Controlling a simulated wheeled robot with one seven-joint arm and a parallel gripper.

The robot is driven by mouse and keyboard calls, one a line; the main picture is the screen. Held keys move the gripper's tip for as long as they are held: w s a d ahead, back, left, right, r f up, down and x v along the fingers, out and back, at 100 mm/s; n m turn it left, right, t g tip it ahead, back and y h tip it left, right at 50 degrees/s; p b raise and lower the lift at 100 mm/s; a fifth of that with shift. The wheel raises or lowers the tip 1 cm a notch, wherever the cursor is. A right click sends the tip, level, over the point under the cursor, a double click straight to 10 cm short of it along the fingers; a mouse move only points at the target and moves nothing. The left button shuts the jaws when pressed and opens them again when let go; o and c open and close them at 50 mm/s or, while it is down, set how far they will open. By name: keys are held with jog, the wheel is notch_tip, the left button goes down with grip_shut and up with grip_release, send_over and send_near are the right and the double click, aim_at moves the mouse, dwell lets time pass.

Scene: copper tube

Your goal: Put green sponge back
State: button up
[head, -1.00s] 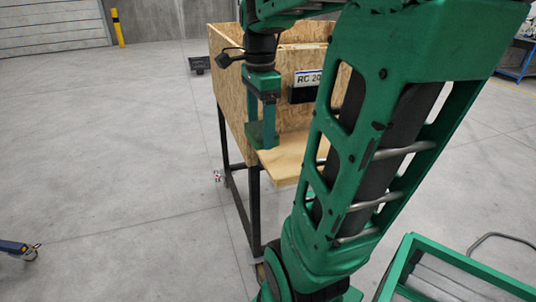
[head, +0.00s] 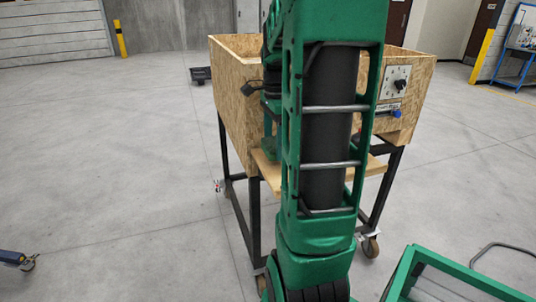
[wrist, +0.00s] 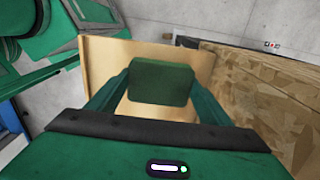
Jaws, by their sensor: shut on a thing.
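The green sponge (wrist: 161,82) is a dark green block between my two gripper fingers in the wrist view. My gripper (wrist: 160,90) is shut on it, one finger on each side. Behind the sponge in that view is a pale wooden shelf (wrist: 105,70); I cannot tell whether the sponge touches it. In the head view the shelf (head: 270,178) juts from the front of a chipboard box (head: 235,105). There my gripper (head: 270,145) is mostly hidden behind my green arm, just over the shelf's left part, and the sponge cannot be made out.
The box stands on a black wheeled frame (head: 252,215). Its front carries a dial panel (head: 397,82) and a blue knob (head: 397,113) on the right. The chipboard wall (wrist: 265,110) is close on the gripper's right in the wrist view.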

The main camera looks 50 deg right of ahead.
aim_at(274, 143)
jog(key=shift+f, duration=1.7)
jog(key=o, duration=1)
jog(key=shift+f, duration=0.1)
jog(key=shift+c, duration=0.2)
notch_tip(274, 143, up, 12)
jog(key=shift+a+r, duration=0.1)
jog(key=s+a+f+n, duration=0.6)
jog(key=s+a+n, duration=0.1)
jog(key=a+n, duration=0.2)
jog(key=s+a+f+n, duration=0.6)
jog(key=a+n, duration=0.2)
jog(key=n, duration=0.1)
jog(key=shift+s+a, duration=0.35)
jog(key=shift+s, duration=0.05)
